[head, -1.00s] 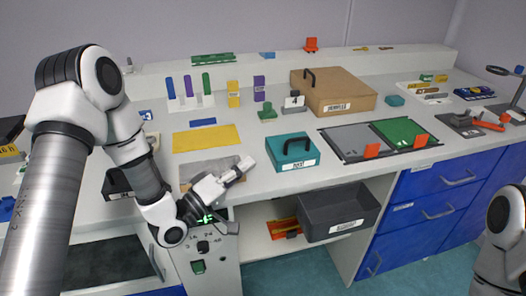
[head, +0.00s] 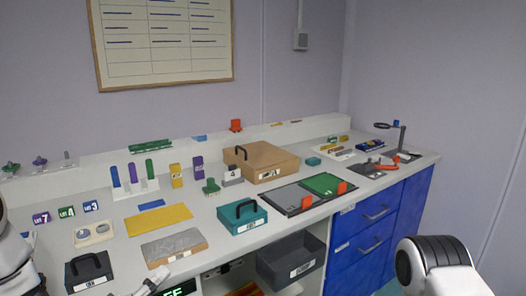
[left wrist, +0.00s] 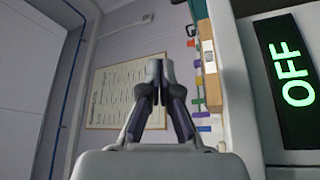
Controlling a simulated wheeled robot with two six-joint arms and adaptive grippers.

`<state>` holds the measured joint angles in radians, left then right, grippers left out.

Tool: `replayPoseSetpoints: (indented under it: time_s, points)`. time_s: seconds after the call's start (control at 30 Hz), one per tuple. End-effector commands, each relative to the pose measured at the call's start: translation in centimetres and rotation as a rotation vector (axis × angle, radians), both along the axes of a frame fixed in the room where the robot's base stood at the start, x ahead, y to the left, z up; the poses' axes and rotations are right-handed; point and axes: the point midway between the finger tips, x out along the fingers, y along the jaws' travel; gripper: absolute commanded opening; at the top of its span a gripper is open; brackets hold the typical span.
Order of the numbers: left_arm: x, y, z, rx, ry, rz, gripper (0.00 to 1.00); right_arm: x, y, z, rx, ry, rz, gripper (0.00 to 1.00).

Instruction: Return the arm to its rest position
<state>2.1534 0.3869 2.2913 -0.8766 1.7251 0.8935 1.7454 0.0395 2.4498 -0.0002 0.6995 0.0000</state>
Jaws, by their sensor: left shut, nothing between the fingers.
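My left gripper (head: 156,279) shows only at the bottom edge of the head view, in front of the bench and left of a green-lit display (head: 182,289). Most of my left arm is outside that view; a white part of it shows at the left edge. In the left wrist view the left gripper (left wrist: 154,72) has its fingertips together with nothing between them. A display reading OFF in green (left wrist: 291,78) is close by on the right there. My right gripper is not in view; only a part of my right arm shows at the lower right of the head view.
The bench holds a teal case (head: 242,222), a brown box (head: 268,166), a yellow mat (head: 158,220), a grey slab (head: 174,246) and a black case (head: 88,274). A dark grey bin (head: 290,262) sits below the bench top, beside blue drawers (head: 362,245). A framed chart (head: 163,42) hangs on the wall.

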Motion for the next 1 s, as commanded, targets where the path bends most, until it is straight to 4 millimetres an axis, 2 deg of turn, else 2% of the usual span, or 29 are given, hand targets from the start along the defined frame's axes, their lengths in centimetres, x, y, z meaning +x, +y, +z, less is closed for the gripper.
replayPoseSetpoints:
  time_s: [0.03, 0.17, 0.37, 0.47, 0.57, 0.67, 0.73, 0.8, 0.9, 1.0]
  points:
    - [-0.4, -0.7, -0.2, 0.010, 0.033, -0.017, 0.00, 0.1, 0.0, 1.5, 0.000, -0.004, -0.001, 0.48]
    - [-1.7, -2.3, -2.7, 0.040, 0.127, -0.043, 0.00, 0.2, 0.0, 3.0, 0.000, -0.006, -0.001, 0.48]
    - [-4.2, -3.7, -8.6, 0.177, 0.344, -0.032, 0.00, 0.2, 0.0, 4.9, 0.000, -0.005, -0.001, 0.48]
    - [-6.4, -3.9, -12.3, 0.310, 0.475, -0.025, 0.00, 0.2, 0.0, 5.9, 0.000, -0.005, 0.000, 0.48]
    - [-9.6, -3.6, -16.3, 0.487, 0.626, -0.031, 0.00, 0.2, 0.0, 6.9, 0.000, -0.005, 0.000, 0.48]
    - [-14.8, -2.3, -20.6, 0.734, 0.819, -0.074, 0.00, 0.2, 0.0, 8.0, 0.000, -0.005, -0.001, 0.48]
    - [-19.5, -0.6, -23.1, 0.931, 0.973, -0.135, 0.00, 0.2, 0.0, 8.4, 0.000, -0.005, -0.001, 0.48]
    - [-23.6, 1.3, -24.6, 1.108, 1.111, -0.218, 0.00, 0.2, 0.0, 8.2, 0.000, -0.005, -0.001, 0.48]
    - [-27.6, 3.1, -25.2, 1.253, 1.234, -0.352, 0.00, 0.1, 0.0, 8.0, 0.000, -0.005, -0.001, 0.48]
    - [-28.5, 3.2, -25.2, 1.306, 1.229, -0.437, 0.00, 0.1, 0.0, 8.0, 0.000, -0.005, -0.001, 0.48]
